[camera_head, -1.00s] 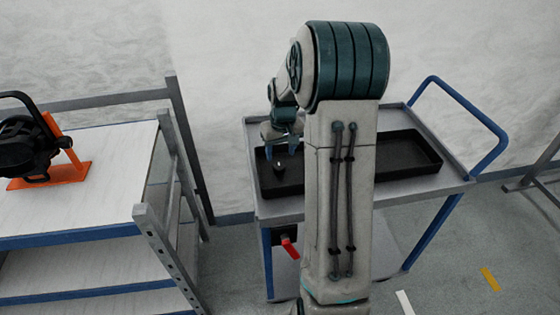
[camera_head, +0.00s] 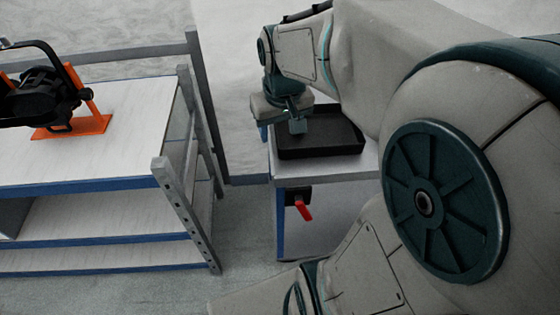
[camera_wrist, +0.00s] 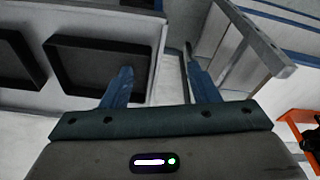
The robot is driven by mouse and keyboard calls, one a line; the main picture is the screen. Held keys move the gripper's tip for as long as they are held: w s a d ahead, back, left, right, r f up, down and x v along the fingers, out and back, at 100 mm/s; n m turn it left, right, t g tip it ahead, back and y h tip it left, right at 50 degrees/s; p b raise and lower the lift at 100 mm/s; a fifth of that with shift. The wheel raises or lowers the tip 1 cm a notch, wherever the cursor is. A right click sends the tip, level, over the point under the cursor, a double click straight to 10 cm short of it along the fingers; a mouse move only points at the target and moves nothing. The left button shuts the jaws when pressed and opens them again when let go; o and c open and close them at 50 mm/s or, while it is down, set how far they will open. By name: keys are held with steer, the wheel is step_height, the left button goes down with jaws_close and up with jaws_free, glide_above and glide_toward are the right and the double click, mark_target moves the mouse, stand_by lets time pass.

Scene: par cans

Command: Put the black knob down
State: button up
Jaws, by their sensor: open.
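My gripper (camera_head: 297,122) is open above the left end of a black tray (camera_head: 322,152) on the grey cart in the head view. In the wrist view its two blue fingers (camera_wrist: 158,68) are spread apart, with nothing seen between them. The left finger overlaps the edge of a black tray (camera_wrist: 95,65) below; the right finger is over the gap beside the cart. I cannot make out the black knob in either current view. Part of the tray is hidden by my arm in the head view.
The cart (camera_head: 345,178) has a red-handled part (camera_head: 302,207) on its side. A white-topped bench (camera_head: 110,160) stands left, bearing a black lamp (camera_head: 40,98) on an orange stand (camera_head: 90,124). Grey floor (camera_head: 245,235) lies between bench and cart.

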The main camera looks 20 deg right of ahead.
steer(key=s+a+f, duration=0.1)
steer(key=s+a, duration=0.2)
steer(key=s, duration=0.6)
steer(key=shift+a+f+t, duration=0.15)
steer(key=shift+a+t, duration=0.15)
